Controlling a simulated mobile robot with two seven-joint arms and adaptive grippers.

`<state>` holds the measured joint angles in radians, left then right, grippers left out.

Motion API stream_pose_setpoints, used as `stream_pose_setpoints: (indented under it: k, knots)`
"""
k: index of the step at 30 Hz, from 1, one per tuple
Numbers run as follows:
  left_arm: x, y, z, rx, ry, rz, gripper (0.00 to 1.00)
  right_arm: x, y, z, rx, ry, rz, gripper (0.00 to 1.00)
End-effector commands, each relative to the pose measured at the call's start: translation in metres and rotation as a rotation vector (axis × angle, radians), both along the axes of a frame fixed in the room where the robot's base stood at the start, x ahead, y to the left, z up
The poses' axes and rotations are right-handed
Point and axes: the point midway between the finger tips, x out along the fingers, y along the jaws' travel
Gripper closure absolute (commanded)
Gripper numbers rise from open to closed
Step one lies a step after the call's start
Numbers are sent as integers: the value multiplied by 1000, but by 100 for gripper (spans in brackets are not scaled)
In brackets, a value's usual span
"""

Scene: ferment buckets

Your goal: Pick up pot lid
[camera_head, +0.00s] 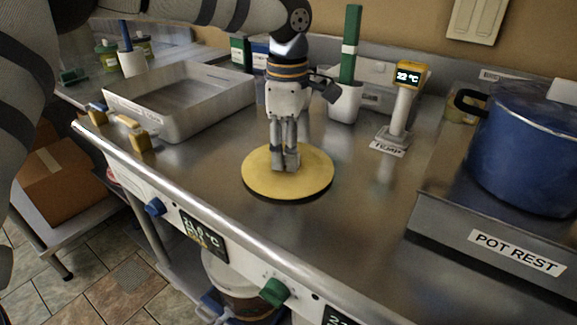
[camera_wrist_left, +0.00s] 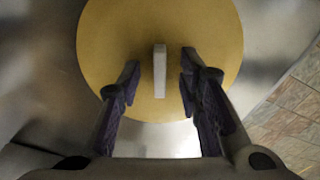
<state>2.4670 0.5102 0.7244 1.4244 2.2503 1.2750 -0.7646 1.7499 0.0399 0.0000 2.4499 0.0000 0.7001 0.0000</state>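The pot lid is a flat yellow disc (camera_head: 309,184) with a dark rim, lying on the steel counter in the middle of the head view. In the left wrist view the yellow disc (camera_wrist_left: 110,40) carries a pale upright bar handle (camera_wrist_left: 160,70) at its middle. My left gripper (camera_head: 286,164) points straight down over the lid. In the left wrist view its fingers (camera_wrist_left: 158,80) are spread, one on each side of the handle, with visible gaps. The gripper hides the handle in the head view. My right gripper is not in view.
A blue pot (camera_head: 525,150) stands on the raised pot rest (camera_head: 475,237) at right. A yellow-topped thermometer (camera_head: 405,95) stands behind the lid, near a white cup (camera_head: 345,103). A grey tray (camera_head: 170,123) is at left. The counter's front edge (camera_head: 200,205) is close.

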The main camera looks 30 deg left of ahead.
Motion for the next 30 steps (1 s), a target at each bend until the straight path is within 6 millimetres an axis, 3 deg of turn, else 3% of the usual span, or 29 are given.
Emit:
stream_pose_setpoints:
  k: [1, 4, 17, 20, 23, 27, 30]
  knots:
    - [0, 0, 1, 0, -1, 0, 77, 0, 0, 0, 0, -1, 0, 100]
    - [0, 0, 1, 0, -1, 0, 99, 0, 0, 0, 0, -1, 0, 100]
    - [0, 0, 5, 1, -3, 0, 100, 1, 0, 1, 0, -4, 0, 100]
    - [1, 0, 17, 2, -6, 1, 100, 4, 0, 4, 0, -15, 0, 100]
    - [-2, -3, 44, 1, -14, -3, 100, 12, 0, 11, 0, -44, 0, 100]
    - [-24, -26, 84, 0, -22, -6, 100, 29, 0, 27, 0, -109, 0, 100]
    - [-41, -46, 101, 2, -8, -8, 100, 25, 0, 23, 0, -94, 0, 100]
